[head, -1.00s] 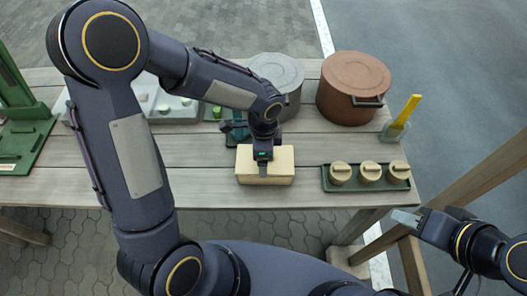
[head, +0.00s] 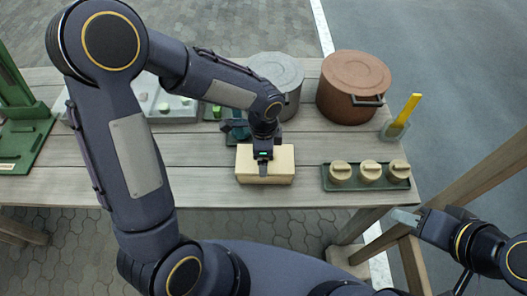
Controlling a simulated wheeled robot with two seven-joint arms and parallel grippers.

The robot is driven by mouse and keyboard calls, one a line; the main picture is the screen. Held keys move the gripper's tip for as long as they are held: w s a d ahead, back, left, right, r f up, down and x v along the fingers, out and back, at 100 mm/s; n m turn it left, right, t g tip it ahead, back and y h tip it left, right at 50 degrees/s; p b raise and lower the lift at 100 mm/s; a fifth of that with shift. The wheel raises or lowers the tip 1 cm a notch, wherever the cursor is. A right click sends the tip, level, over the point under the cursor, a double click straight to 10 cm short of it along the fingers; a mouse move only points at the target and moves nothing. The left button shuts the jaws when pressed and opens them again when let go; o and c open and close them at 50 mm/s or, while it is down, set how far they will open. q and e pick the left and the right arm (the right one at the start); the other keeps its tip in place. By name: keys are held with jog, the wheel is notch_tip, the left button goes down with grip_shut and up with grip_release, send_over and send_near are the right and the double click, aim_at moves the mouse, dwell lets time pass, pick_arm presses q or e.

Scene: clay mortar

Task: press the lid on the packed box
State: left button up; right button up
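A pale tan box (head: 280,165) with a flat top stands near the front edge of the wooden table, at the middle. I cannot make out a seam between lid and box. My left gripper (head: 263,170) points down at the box, its narrow fingers over the top and front edge. They overlap the box in the picture; contact is not clear, nor is any gap between the fingers. My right gripper (head: 405,217) is off the table's front right corner, away from the box and holding nothing visible. Its pale fingertips show, but their opening is unclear.
A green tray (head: 372,187) with several round wooden-lidded jars lies right of the box. A brown lidded pot (head: 353,85) and a grey pot (head: 285,80) stand behind. A yellow-handled tool (head: 405,112) stands at right. The tabletop (head: 190,188) left of the box is clear.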

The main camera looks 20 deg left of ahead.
pick_arm(q)
jog(key=shift+f+b, duration=0.45)
dwell(1.1)
dwell(0.3)
jog(key=o, duration=0.8)
jog(key=shift+c, duration=0.2)
jog(key=shift+r+p, duration=2.45)
jog(key=shift+r, duration=0.6)
jog(key=shift+c, duration=0.4)
grip_shut()
